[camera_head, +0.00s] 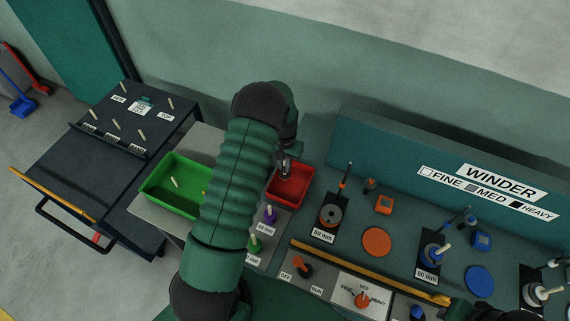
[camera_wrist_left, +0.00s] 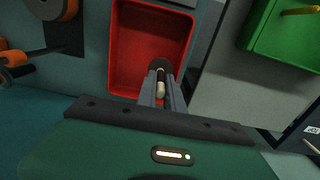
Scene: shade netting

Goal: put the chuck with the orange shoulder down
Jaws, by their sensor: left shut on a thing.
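My left gripper (camera_head: 285,167) reaches over the red bin (camera_head: 309,176) and points down. In the left wrist view the gripper (camera_wrist_left: 161,92) is shut on a small chuck (camera_wrist_left: 160,89), whose cream stem shows between the fingers with a dark round part beyond it. No orange shoulder can be made out on it. The red bin (camera_wrist_left: 121,50) lies behind and below it in that view; whether the chuck touches the bin floor I cannot tell. My right gripper is not in view.
A green bin (camera_head: 150,188) with cream-stemmed pieces stands left of my arm. Purple (camera_head: 269,214) and green (camera_head: 255,243) chucks stand below the red bin. The winder bench with a spool (camera_head: 331,215) and orange disc (camera_head: 376,241) lies right. A dark cart (camera_head: 75,160) stands far left.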

